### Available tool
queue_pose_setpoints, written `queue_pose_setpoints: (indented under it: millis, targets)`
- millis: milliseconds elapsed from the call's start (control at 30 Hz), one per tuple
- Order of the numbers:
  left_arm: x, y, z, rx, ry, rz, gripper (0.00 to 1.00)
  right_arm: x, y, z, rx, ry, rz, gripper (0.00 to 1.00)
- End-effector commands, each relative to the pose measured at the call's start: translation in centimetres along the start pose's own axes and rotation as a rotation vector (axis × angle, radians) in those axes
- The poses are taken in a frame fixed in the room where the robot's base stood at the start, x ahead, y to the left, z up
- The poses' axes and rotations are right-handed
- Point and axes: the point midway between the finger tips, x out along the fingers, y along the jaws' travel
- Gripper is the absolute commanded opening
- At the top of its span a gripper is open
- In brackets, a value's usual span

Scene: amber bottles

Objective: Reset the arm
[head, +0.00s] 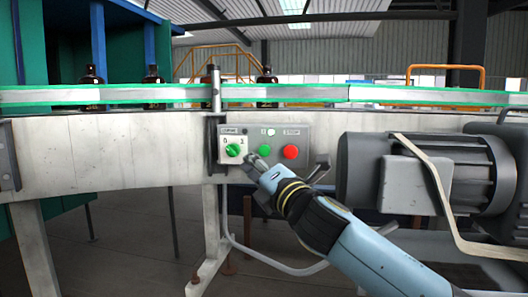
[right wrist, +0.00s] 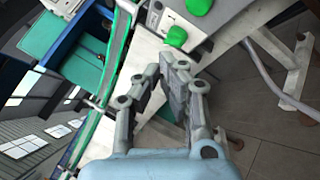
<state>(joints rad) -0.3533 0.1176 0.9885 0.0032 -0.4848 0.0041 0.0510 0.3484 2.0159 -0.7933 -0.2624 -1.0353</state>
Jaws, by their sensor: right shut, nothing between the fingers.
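My right gripper (head: 257,161) is in front of the control panel, just below the row of controls; its arm comes in from the lower right. In the right wrist view its fingers (right wrist: 173,64) are closed together with nothing between them. The grey control panel (head: 276,132) is fixed to the conveyor's side. It carries a green rotary knob (head: 233,150) on a white plate, a green button (head: 264,150) and a red button (head: 291,152). Two green controls (right wrist: 177,37) show beyond the fingers in the right wrist view. My left gripper is not in view.
Several amber bottles (head: 153,76) stand along the conveyor behind its green-edged rail (head: 300,94). A large grey motor (head: 440,172) sticks out right of the panel. A conveyor leg (head: 212,230) and a cable (head: 262,260) are below. Open floor lies at lower left.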

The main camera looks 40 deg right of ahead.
Motion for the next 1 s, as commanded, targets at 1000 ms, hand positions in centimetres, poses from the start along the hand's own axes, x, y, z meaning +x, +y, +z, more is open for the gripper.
queue_pose_setpoints:
  millis: [1000]
  targets:
    - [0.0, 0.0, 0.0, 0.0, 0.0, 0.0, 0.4, -20.6, -13.6, -6.2, 1.037, -0.315, -0.899, 0.0]
